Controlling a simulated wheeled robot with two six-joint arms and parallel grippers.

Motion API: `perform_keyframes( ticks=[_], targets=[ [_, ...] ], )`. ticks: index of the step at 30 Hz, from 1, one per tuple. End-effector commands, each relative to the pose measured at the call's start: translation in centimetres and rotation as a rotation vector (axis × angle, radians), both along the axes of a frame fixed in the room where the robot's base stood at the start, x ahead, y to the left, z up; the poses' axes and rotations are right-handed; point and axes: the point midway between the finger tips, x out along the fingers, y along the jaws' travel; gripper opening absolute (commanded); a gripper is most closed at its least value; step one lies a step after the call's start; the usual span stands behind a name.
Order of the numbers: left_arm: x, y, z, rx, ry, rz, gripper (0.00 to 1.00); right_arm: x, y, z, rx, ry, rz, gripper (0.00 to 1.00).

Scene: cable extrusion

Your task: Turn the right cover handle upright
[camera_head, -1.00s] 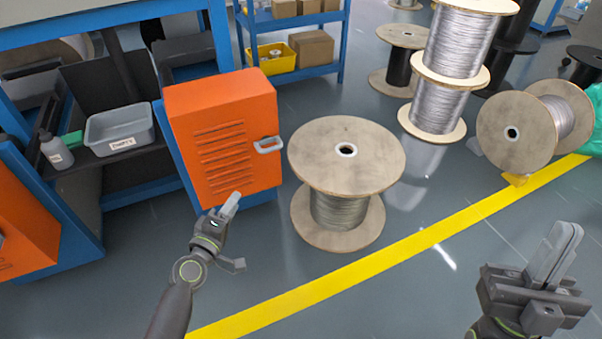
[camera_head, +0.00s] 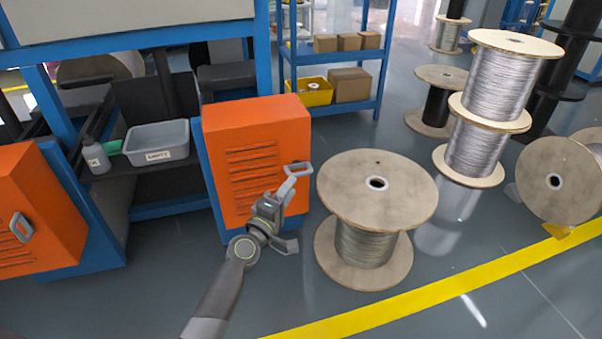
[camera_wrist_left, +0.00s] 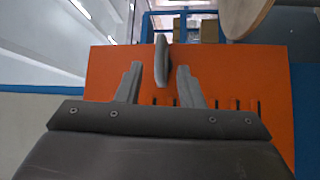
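The right cover (camera_head: 240,128) is an orange box with slotted vents on its front. Its light grey handle (camera_head: 298,168) is at the upper right of that front and lies roughly sideways. My left gripper (camera_head: 287,185) is at the handle, just below it in the head view. In the left wrist view the gripper (camera_wrist_left: 158,76) is open, with one finger on each side of the handle (camera_wrist_left: 161,55), which shows edge-on. Gaps show between the handle and both fingers. My right gripper is out of view.
A second orange cover (camera_head: 45,215) with a handle (camera_head: 20,227) stands at the left. A grey tray (camera_head: 157,143) and a bottle (camera_head: 96,157) sit on the shelf between. A wooden cable spool (camera_head: 350,200) stands close right of my left gripper. Open floor lies in front.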

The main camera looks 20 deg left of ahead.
Motion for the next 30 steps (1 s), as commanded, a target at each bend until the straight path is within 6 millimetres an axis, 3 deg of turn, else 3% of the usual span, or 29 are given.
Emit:
perform_keyframes(
  ticks=[3, 10, 24, 30],
  targets=[
    [2.4, -0.5, 0.3, 0.000, -0.002, -0.001, 0.34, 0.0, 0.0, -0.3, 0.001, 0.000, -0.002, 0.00],
    [5.5, -1.1, 0.6, 0.000, -0.001, 0.000, 0.34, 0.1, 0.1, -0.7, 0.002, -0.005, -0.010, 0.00],
    [6.7, -1.4, 0.9, 0.001, 0.001, 0.000, 0.34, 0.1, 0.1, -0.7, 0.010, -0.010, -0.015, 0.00],
    [6.7, -1.3, 0.9, 0.001, 0.001, 0.000, 0.11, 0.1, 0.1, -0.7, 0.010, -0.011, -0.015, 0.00]
  ],
)
